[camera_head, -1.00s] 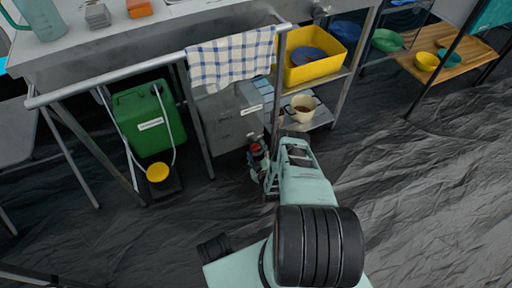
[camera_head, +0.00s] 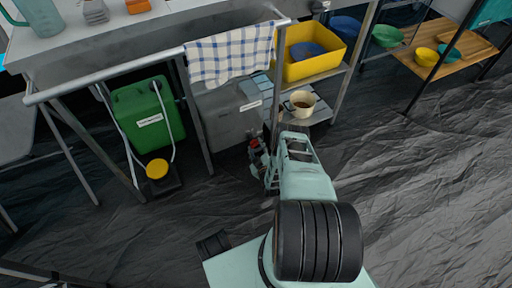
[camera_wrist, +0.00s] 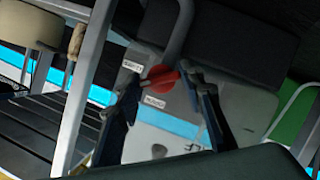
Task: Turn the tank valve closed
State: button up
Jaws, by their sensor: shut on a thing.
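The grey tank (camera_head: 222,116) stands under the counter, below the hanging checked towel; its grey body also shows in the wrist view (camera_wrist: 214,50). Its red valve (camera_head: 255,145) is at the tank's lower right, partly hidden by my gripper in the head view. In the wrist view the red valve (camera_wrist: 163,77) shows between the two dark fingers, near small white labels. My gripper (camera_head: 262,160) is at the valve and shut on it; its fingers are on either side of the red part in the wrist view (camera_wrist: 166,92). The exact contact is hard to see.
A green jerrycan (camera_head: 147,118) with a white hose and yellow cap stands left of the tank. A metal counter leg rises close beside my gripper. A shelf to the right holds a cream mug (camera_head: 301,104) and a yellow tub (camera_head: 314,66). The floor to the right is clear.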

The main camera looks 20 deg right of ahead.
jog(key=m+y, duration=0.2)
jog(key=m, duration=0.1)
jog(key=shift+w+d+r+g, duration=0.1)
jog(key=shift+d+g, duration=0.1)
jog(key=shift+g, duration=0.1)
jog(key=shift+m+y, duration=0.5)
jog(key=shift+m, duration=0.3)
jog(key=o, duration=1.1)
jog(key=shift+o, duration=0.3)
jog(key=v, duration=0.7)
jog(key=shift+s, duration=0.25)
jog(key=shift+d+r, duration=0.1)
jog(key=shift+r, duration=0.05)
